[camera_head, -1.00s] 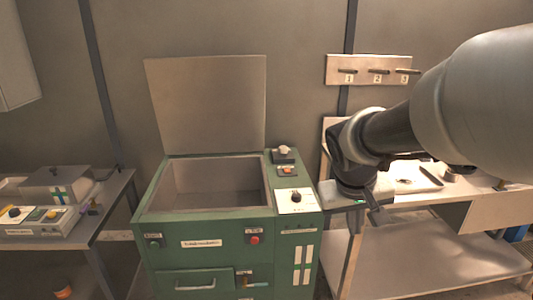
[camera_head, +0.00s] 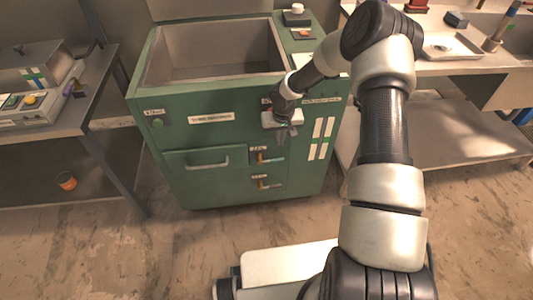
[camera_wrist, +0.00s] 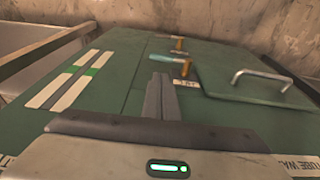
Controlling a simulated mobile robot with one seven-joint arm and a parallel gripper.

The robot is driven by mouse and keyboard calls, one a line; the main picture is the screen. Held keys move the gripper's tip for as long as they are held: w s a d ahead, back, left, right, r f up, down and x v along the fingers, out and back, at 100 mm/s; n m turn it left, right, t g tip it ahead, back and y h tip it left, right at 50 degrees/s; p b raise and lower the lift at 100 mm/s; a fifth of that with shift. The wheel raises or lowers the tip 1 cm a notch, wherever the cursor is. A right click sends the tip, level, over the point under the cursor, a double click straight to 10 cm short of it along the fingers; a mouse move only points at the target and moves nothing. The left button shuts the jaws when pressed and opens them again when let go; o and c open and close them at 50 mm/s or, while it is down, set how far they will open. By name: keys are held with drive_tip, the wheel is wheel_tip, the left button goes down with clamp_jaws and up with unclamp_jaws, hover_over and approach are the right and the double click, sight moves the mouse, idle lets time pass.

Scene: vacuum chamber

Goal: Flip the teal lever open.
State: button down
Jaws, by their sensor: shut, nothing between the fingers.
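The teal lever (camera_head: 272,160) is the upper of two small levers on the green cabinet's front, right of the drawer. It has an orange-brown part at its left end. In the wrist view the front appears turned over, and the lever's orange-brown post (camera_wrist: 186,69) shows just beyond my fingertips. My gripper (camera_head: 287,136) is above the lever in the head view, in front of the cabinet. Its fingers (camera_wrist: 161,80) are together and hold nothing. I see no clear contact with the lever; the exact gap cannot be told.
A second, similar lever (camera_head: 268,185) sits just below. The drawer handle (camera_head: 196,164) sticks out to the left. The cabinet (camera_head: 215,185) has an open bin on top. Side tables stand left (camera_head: 75,115) and right (camera_head: 470,80). The floor before the cabinet is partly clear.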

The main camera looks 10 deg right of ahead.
sight(277, 160)
drive_tip(key=shift+w+a+f, duration=0.1)
drive_tip(key=shift+a+f, duration=0.15)
drive_tip(key=shift+f, duration=0.35)
drive_tip(key=b+x, duration=0.2)
drive_tip(key=x, duration=0.8)
drive_tip(key=shift+a, duration=0.1)
